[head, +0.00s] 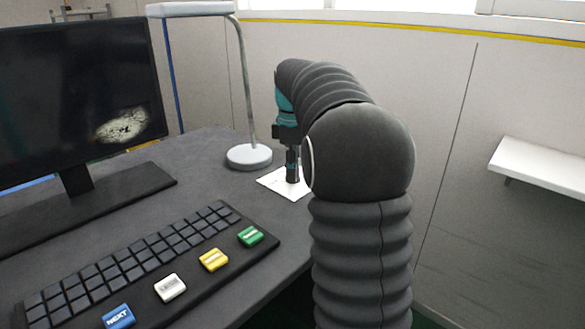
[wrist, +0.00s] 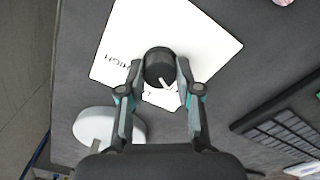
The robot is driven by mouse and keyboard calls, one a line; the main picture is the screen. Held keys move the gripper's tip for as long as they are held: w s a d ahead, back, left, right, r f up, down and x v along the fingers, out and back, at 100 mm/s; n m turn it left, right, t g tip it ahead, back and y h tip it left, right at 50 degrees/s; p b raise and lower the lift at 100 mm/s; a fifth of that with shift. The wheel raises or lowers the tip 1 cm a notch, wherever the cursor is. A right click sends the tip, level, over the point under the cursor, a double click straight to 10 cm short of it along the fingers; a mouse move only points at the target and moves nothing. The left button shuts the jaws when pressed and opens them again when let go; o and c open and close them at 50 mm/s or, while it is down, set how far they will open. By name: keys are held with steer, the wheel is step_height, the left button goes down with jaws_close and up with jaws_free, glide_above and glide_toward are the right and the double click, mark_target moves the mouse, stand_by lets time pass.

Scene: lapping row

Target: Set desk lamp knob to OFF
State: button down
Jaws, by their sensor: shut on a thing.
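The desk lamp (head: 249,156) has a white round base, a thin curved stem and a flat white head; its base also shows in the wrist view (wrist: 100,124). The black round knob (wrist: 158,62) sits on a white label plate (wrist: 200,40), which lies on the desk beside the lamp base. A white pointer mark shows on the knob's lower side in the wrist view. "HIGH" is printed to the knob's left; other lettering is partly hidden. My gripper (wrist: 159,74) is shut on the knob, one finger on each side. In the head view my gripper (head: 292,165) points straight down over the plate.
A monitor (head: 80,95) stands at the left on the dark desk (head: 205,150). A black keyboard (head: 140,255) with blue, white, yellow and green keys lies in front. A white wall shelf (head: 540,168) is at the right.

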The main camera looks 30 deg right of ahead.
stand_by(0.4)
steer(key=c, duration=0.8)
jaws_free()
step_height(320, 180, up, 12)
